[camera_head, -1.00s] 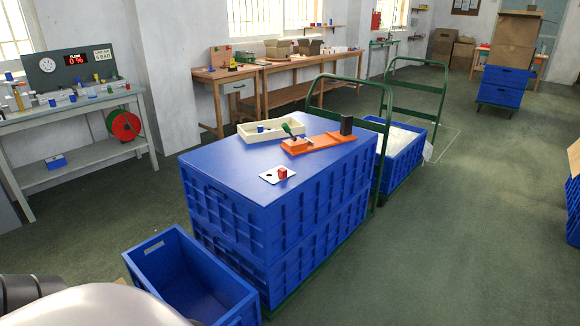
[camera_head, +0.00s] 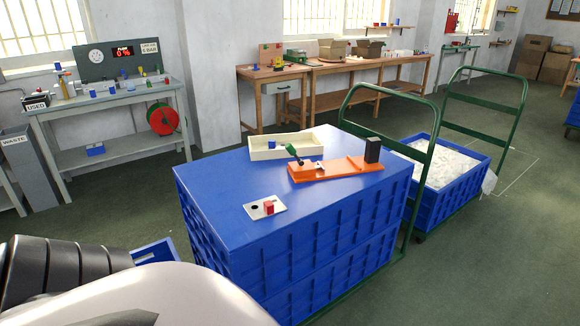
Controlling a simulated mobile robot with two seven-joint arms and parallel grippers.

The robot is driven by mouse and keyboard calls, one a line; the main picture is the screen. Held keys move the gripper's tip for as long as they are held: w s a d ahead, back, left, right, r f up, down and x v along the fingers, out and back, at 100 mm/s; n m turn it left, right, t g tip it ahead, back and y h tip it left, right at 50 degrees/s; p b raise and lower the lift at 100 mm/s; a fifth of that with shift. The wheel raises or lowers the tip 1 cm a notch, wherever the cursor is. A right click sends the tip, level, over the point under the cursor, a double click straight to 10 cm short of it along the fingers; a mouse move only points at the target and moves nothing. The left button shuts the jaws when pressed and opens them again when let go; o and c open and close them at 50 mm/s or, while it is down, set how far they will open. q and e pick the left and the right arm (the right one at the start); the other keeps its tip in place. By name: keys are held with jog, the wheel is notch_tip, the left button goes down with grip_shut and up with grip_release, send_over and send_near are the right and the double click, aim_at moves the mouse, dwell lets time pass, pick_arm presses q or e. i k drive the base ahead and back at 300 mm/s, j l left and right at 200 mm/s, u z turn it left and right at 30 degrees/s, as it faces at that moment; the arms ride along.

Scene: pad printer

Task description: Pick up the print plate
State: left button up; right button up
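A thin light-grey plate (camera_head: 259,215), which looks like the print plate, lies flat on the blue crate stack (camera_head: 215,185) near its front left. It has a dark round spot, and a small red block (camera_head: 269,206) sits on it. Behind it stands an orange fixture (camera_head: 340,171) with a green-handled lever and a black block at its right end. A shallow cream tray (camera_head: 312,138) with a small blue item is behind the fixture. Neither gripper is in view; only parts of my own body show at the lower left.
A green trolley handle (camera_head: 428,160) rises at the stack's right. Beyond it is a blue crate (camera_head: 462,192) with whitish contents. A blue bin (camera_head: 160,250) shows partly at lower left. A grey bench (camera_head: 110,100) and wooden tables (camera_head: 335,67) line the back wall. Floor is clear at right.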

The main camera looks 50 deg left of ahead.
aim_at(263, 208)
jog(key=i+u, duration=0.1)
jog(key=i, duration=1.1)
jog(key=i+z, duration=0.35)
jog(key=i+j+z, duration=0.25)
jog(key=i+z, duration=0.15)
jog(key=z, duration=0.45)
jog(key=i+j+z, duration=0.1)
jog(key=z, duration=0.4)
jog(key=j+z, duration=0.1)
jog(key=z, duration=0.35)
jog(key=j+z, duration=0.1)
jog(key=z, duration=0.4)
jog(key=j+z, duration=0.1)
jog(key=z, duration=0.35)
jog(key=j+z, duration=0.1)
jog(key=z, duration=0.85)
jog(key=j+z, duration=0.15)
jog(key=z, duration=0.75)
jog(key=k+z, duration=0.1)
jog(key=z, duration=0.4)
jog(key=l+z, duration=0.1)
jog(key=z, duration=0.35)
jog(key=l+z, duration=0.1)
jog(key=z, duration=0.4)
jog(key=k+l+z, duration=0.1)
jog(key=z, duration=0.35)
jog(key=l+z, duration=0.1)
jog(key=z, duration=0.85)
jog(key=l+z, duration=0.15)
jog(key=z, duration=0.35)
